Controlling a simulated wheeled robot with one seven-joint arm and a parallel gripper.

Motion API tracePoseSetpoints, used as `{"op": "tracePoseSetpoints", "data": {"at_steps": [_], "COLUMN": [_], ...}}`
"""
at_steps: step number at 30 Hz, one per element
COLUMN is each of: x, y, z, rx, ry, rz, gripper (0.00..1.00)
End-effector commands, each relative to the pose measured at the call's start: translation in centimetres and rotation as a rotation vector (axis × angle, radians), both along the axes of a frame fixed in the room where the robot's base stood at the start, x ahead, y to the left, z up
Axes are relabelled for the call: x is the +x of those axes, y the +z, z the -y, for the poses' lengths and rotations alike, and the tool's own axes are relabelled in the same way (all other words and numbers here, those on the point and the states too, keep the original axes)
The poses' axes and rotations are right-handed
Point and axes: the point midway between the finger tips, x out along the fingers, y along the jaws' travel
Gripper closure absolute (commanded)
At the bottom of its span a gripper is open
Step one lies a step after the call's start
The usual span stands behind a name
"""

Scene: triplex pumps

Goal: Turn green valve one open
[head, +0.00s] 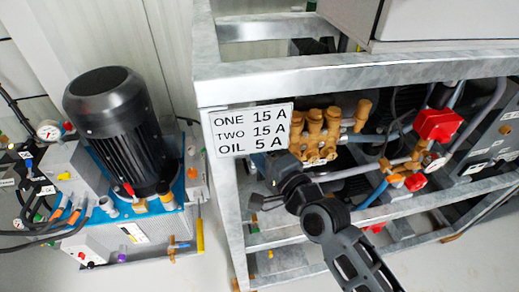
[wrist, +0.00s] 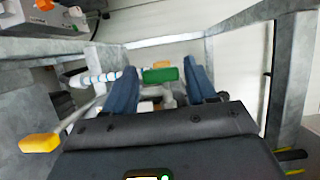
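A green valve handle (wrist: 160,75) shows in the wrist view, lying roughly crosswise beside a white-and-blue banded pipe. A pale fitting hangs below it. My gripper (wrist: 163,69) is open, with one blue finger on each side of the green handle in the picture. No contact is visible, and I cannot tell how far the handle lies beyond the fingertips. In the head view my gripper (head: 258,202) is at the left front of the grey metal frame, below the label sign. I cannot make out the green handle in the head view.
The grey frame (head: 235,215) has posts and rails close around my gripper. A sign (head: 248,130), brass pump parts (head: 316,137) and a red valve (head: 438,125) are above and right. A yellow handle (wrist: 40,143) is at lower left. A black motor (head: 120,130) stands left.

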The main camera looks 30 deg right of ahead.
Motion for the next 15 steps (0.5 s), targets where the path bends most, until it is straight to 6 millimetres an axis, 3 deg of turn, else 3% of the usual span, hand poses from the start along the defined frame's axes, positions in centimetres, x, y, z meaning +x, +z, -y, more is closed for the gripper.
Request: {"op": "tracePoseSetpoints", "data": {"at_steps": [3,11,15], "x": [0.0,-0.1,-1.4], "y": [0.0,0.0,-0.1], "z": [0.0,0.1,0.2], "rx": [0.001,0.001,0.001], "ry": [0.0,-0.001,-0.001], "rz": [0.001,0.001,-0.001], "gripper": [0.32,0.32,0.32]}}
